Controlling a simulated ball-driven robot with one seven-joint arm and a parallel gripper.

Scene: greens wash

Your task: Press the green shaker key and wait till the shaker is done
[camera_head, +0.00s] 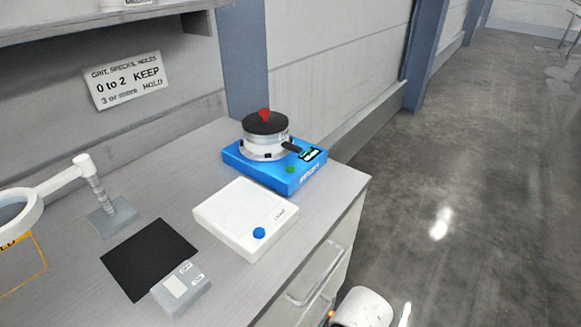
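The shaker (258,176) is a flat blue box near the far right corner of the bench. A round clear-and-white vessel (262,144) with a black lid and a red knob (265,114) sits on top of it. The green key (290,169) is on the front part of the blue box, uncovered. A small dark display with lit marks (309,154) lies right of the key; its text is too small to read. A black handle-like part points from the vessel toward the display. My gripper is not in view; a white part at the bottom edge looks like my arm.
A white device with a blue button (259,232) stands in front of the shaker. A black mat (148,258), a small grey switch box (182,289) and a magnifier lamp (82,165) are at left. A wall sign reads "0 to 2 KEEP" (126,80). Open floor lies right of the bench.

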